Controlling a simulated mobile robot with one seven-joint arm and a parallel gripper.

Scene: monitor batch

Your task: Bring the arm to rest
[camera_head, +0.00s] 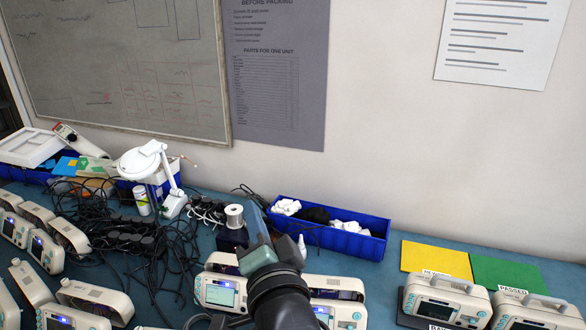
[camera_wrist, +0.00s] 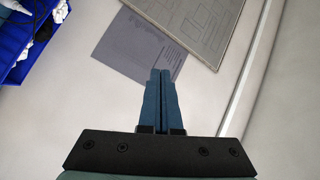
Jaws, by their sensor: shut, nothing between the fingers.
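My gripper (camera_wrist: 161,78) shows in the wrist view with its two blue fingers together and nothing between them. Behind the fingers are the wall, the grey printed sheet (camera_wrist: 120,48) and the whiteboard (camera_wrist: 205,22). In the head view my dark arm rises from the bottom middle, over the monitors near the bench's front. The fingertips cannot be made out clearly there. The gripper touches nothing in the wrist view.
A blue bin (camera_head: 372,246) with white items stands at the back of the bench. White monitors (camera_head: 440,303) line the front on both sides. Tangled black cables (camera_head: 150,245) and a white magnifier lamp (camera_head: 150,160) are at left. Yellow (camera_head: 436,259) and green (camera_head: 515,274) sheets lie right.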

